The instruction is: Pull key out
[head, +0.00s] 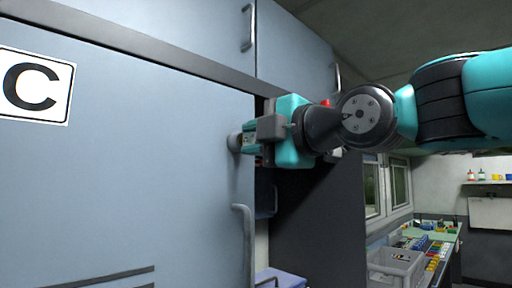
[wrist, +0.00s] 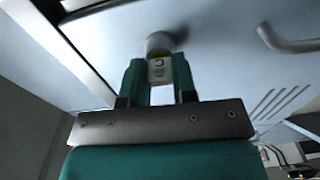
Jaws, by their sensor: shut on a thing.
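A key with a pale tag marked C (wrist: 157,70) sits between the two fingers of my gripper (wrist: 159,82) in the wrist view. My gripper is shut on it. Just beyond the fingertips a round grey lock (wrist: 160,42) stands out from the light blue door. In the head view my gripper (head: 246,141) is at the right edge of the door (head: 130,170), close against the lock (head: 234,142). The key is mostly hidden there by the fingers. I cannot tell how deep the key sits in the lock.
A C sign (head: 36,87) is on the door. A grey door handle (head: 243,250) is below my gripper. Upper cabinets (head: 215,30) are above. A grey crate (head: 396,268) and a counter with coloured items stand at the lower right.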

